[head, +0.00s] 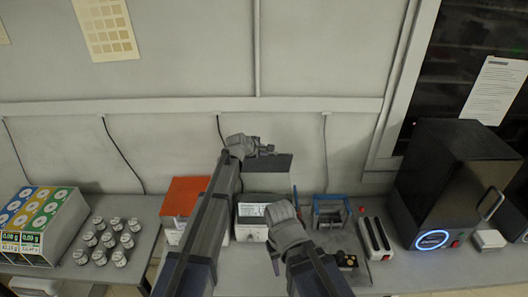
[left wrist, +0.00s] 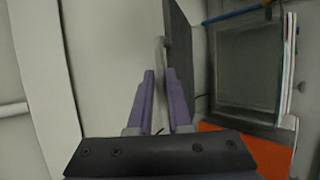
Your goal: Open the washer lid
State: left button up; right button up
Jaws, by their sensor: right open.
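The washer (head: 252,231) is a white box with a small display, on the bench in the middle of the head view. Its grey lid (head: 268,172) stands raised above and behind the box, partly hidden by my left arm. My left gripper (head: 268,149) is at the lid's upper edge. In the left wrist view the lid is a dark panel (left wrist: 179,42), and a pale bar (left wrist: 160,62) lies between my purple fingers, which look closed on it. My right gripper (head: 275,262) is low in front of the washer, open and apart from the lid.
An orange-topped box (head: 185,195) stands left of the washer. A blue-framed rack (head: 329,211) and a white slotted unit (head: 375,238) are to the right, then a large black machine (head: 455,175). Several jars (head: 108,240) stand on the left table.

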pick_arm(q)
jog(key=o, duration=0.3)
jog(key=shift+s, duration=0.1)
jog(key=shift+a, duration=0.1)
jog(key=p+v, duration=0.5)
jog(key=v, duration=0.2)
jog(key=shift+s+r, duration=0.25)
jog(key=shift+s, duration=0.05)
